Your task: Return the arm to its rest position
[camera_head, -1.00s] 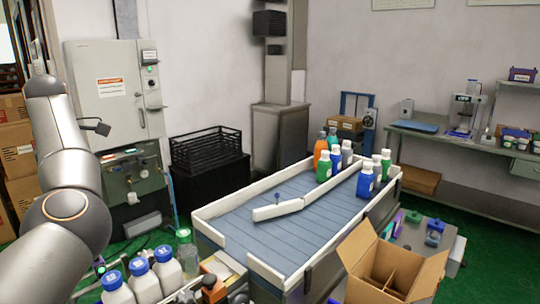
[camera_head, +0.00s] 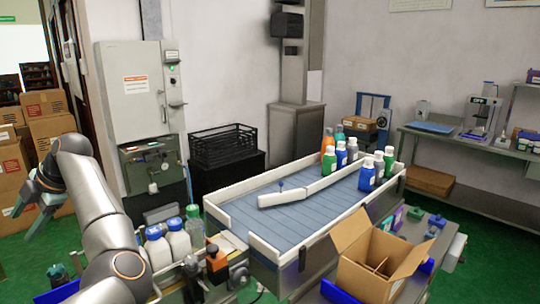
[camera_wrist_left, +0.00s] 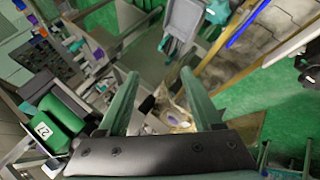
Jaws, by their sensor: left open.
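My left arm (camera_head: 98,205) comes in from the bottom left of the head view, bent at its elbow. My left gripper (camera_head: 27,214) is at the far left, with its greenish fingers apart and nothing seen between them. It hangs over the green floor, in front of stacked cartons and well clear of the conveyor. In the left wrist view the two green fingers (camera_wrist_left: 160,85) are spread wide, with only distant, tilted background beyond them. My right gripper is not in view.
A conveyor (camera_head: 300,215) carries several coloured bottles (camera_head: 366,175). An open cardboard box (camera_head: 365,285) is at front right. Cartons (camera_head: 48,118) stand at left.

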